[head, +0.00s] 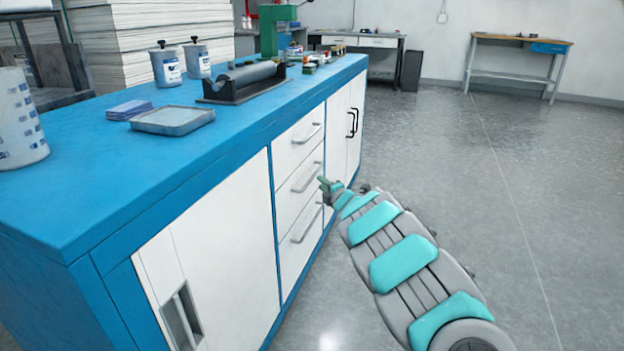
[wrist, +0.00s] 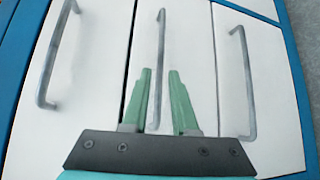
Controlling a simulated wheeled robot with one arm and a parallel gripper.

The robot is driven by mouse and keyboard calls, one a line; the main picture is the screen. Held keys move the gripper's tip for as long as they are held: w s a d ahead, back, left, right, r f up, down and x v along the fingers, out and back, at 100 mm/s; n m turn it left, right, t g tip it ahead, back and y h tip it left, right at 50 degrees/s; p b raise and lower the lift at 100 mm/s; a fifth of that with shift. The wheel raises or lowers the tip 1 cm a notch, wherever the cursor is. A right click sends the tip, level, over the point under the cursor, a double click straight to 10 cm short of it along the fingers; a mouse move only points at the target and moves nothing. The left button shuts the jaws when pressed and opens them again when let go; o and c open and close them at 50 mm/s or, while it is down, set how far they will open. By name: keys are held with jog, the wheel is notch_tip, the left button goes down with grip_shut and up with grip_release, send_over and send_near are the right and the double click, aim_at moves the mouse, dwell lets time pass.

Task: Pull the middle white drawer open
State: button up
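The middle white drawer (head: 301,173) is in the front of the blue-topped cabinet, between an upper drawer (head: 290,150) and a lower drawer (head: 290,260). All three look closed. Its grey bar handle (head: 306,178) shows in the head view, partly near my gripper (head: 323,183). In the wrist view the middle drawer face (wrist: 190,35) fills the centre. My gripper (wrist: 160,72) is open and empty, its green fingers on either side of the middle handle (wrist: 161,45) as seen from the wrist. I cannot tell how far the fingertips are from the drawer face.
The blue worktop (head: 90,180) carries a grey tray (head: 172,120), a dark roller device (head: 243,82) and two canisters (head: 165,65). The grey floor (head: 500,170) right of the cabinet is clear.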

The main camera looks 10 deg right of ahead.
aim_at(312, 178)
jog(key=shift+a+p+x, duration=0.2)
jog(key=shift+p+x, duration=0.05)
jog(key=shift+x, duration=1.75)
jog(key=shift+a+p+x, duration=0.2)
jog(key=shift+p+x, duration=0.05)
jog(key=shift+x, duration=1.75)
jog(key=shift+s+f, duration=0.1)
jog(key=shift+c, duration=0.4)
grip_shut()
